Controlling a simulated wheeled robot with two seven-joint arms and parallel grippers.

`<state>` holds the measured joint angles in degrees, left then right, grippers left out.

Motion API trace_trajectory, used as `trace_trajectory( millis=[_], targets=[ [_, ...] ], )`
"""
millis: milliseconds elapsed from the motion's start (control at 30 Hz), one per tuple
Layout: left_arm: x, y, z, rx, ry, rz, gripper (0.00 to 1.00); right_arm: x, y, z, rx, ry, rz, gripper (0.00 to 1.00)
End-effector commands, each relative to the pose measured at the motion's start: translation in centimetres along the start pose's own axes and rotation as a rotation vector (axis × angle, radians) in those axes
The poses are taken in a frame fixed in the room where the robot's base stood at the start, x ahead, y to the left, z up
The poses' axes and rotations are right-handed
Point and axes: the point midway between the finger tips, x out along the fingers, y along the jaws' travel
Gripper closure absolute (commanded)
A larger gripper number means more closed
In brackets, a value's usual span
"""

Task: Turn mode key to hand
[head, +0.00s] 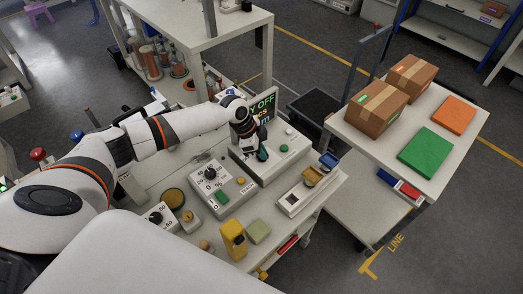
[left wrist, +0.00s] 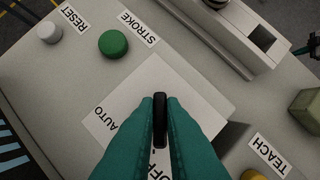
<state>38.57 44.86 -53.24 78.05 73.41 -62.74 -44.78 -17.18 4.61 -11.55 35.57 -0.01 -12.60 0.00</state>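The mode key (left wrist: 160,118) is a black bar standing on a white label plate (left wrist: 200,90) in the left wrist view. The plate shows AUTO at the left and part of OFF at the bottom, behind my fingers; I cannot see a HAND label. The teal fingers of my left gripper (left wrist: 160,132) lie close on both sides of the key and appear to touch it. In the head view the left gripper (head: 262,154) is down at the grey control box (head: 285,158), hiding the key. My right gripper is not in view.
A green STROKE button (left wrist: 113,43), a white RESET button (left wrist: 48,32) and a yellow TEACH button (left wrist: 253,175) are around the plate. A partly hidden screen (head: 262,109) behind the arm shows OFF. A yellow block (head: 232,239) stands at the bench front.

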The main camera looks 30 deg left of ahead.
Motion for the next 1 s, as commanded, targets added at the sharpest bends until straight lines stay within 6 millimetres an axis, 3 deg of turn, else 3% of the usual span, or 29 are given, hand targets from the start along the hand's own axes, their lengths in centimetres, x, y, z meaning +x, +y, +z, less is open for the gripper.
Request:
trace_trajectory(
  millis=[467, 1000],
  targets=[
    [0.2, 0.1, 0.0, 0.072, -0.002, -0.03, 1.0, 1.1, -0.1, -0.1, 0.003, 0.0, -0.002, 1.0],
    [0.3, 0.2, 0.1, 0.466, -0.003, -0.192, 1.0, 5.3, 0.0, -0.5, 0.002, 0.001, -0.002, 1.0]
  ],
)
